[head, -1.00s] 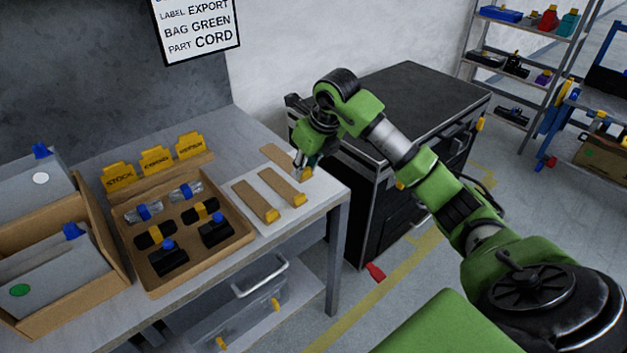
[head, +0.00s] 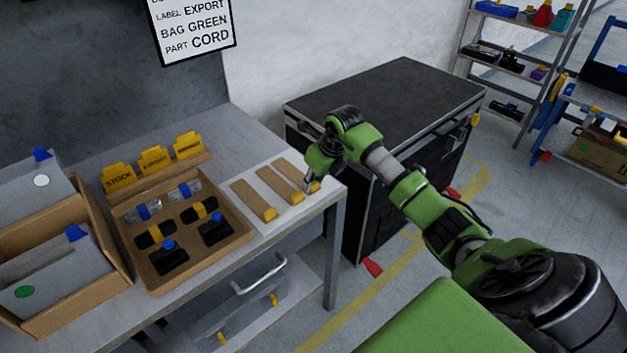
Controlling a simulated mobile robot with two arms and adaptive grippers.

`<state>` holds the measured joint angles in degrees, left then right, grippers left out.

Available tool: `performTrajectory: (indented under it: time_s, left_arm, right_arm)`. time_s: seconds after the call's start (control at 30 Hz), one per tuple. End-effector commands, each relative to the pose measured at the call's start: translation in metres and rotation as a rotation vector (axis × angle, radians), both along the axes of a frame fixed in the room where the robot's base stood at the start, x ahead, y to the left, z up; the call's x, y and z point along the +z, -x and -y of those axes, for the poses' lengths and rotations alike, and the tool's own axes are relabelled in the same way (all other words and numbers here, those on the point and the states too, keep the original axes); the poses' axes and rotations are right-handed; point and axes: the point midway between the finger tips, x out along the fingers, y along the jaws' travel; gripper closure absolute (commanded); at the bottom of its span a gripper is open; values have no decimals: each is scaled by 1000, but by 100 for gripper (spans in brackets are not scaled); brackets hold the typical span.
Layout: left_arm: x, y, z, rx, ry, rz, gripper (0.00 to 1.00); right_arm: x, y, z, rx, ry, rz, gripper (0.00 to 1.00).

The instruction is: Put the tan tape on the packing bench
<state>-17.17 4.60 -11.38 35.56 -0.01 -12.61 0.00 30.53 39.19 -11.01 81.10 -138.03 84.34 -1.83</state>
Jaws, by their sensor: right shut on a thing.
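The tan tape (head: 292,172) appears as a flat tan strip with a yellow end, the rightmost of three alike in the head view. My right gripper (head: 311,185) is shut on it at its yellow end, near the right edge of the grey bench (head: 232,130). The fingers partly hide that end. I cannot tell whether the strip touches the white mat (head: 292,209) below. Two similar strips, the middle one (head: 279,184) and the left one (head: 251,199), lie beside it on the mat. My left gripper is not in view.
A cardboard tray (head: 240,241) with bagged and black parts stands left of the mat. Yellow label cards (head: 154,159) stand behind it. A cardboard box (head: 92,290) with grey sleeves is farther left. A black cabinet (head: 390,95) stands right of the bench.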

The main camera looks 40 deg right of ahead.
Motion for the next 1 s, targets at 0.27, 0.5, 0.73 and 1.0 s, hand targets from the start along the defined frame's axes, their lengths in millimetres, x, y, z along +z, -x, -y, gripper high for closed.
performTrajectory:
  time_s: [0.27, 0.5, 0.73, 1.0]
  left_arm:
    - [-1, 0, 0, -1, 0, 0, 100]
    - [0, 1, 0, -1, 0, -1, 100]
    - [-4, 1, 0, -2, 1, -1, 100]
    - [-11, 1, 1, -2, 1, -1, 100]
  right_arm:
    - [0, 0, 0, 0, 0, 0, 61]
    - [3, 0, 0, 0, 1, 1, 61]
    - [35, 13, 3, 2, 6, 5, 61]
    - [86, 35, 4, 0, 4, 2, 61]
